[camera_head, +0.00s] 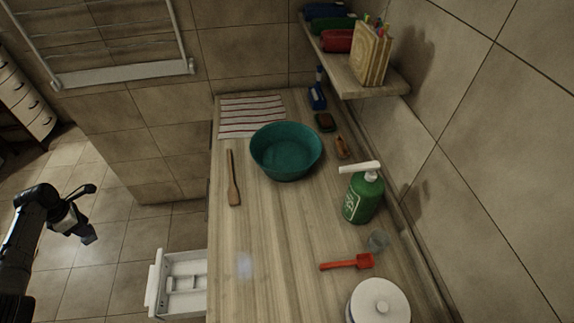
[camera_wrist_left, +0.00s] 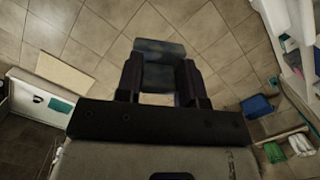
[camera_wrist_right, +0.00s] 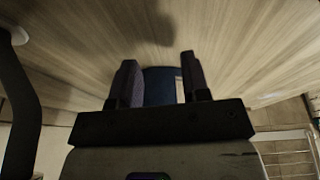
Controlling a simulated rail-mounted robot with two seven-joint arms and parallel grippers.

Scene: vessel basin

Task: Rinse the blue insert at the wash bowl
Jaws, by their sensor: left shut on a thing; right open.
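The wash bowl (camera_head: 287,150), a round teal basin, stands on the wooden counter in the head view. My left gripper (camera_head: 82,222) is at the far left, over the floor and well away from the bowl. In the left wrist view its fingers are shut on a dull blue-grey piece (camera_wrist_left: 160,66), which looks like the blue insert. The fingers hide part of it. My right gripper (camera_wrist_right: 160,80) is seen only in its own wrist view, fingers apart, facing the wooden counter. A dark blue patch shows between its fingers; I cannot tell what it is.
An open white drawer (camera_head: 183,258) with compartments juts out left of the counter (camera_head: 240,220). Around the bowl are a wooden spatula (camera_head: 233,180), a striped cloth (camera_head: 252,115) and a green pump bottle (camera_head: 362,198). A red scoop (camera_head: 350,263) and white lidded jar (camera_head: 380,300) are in front.

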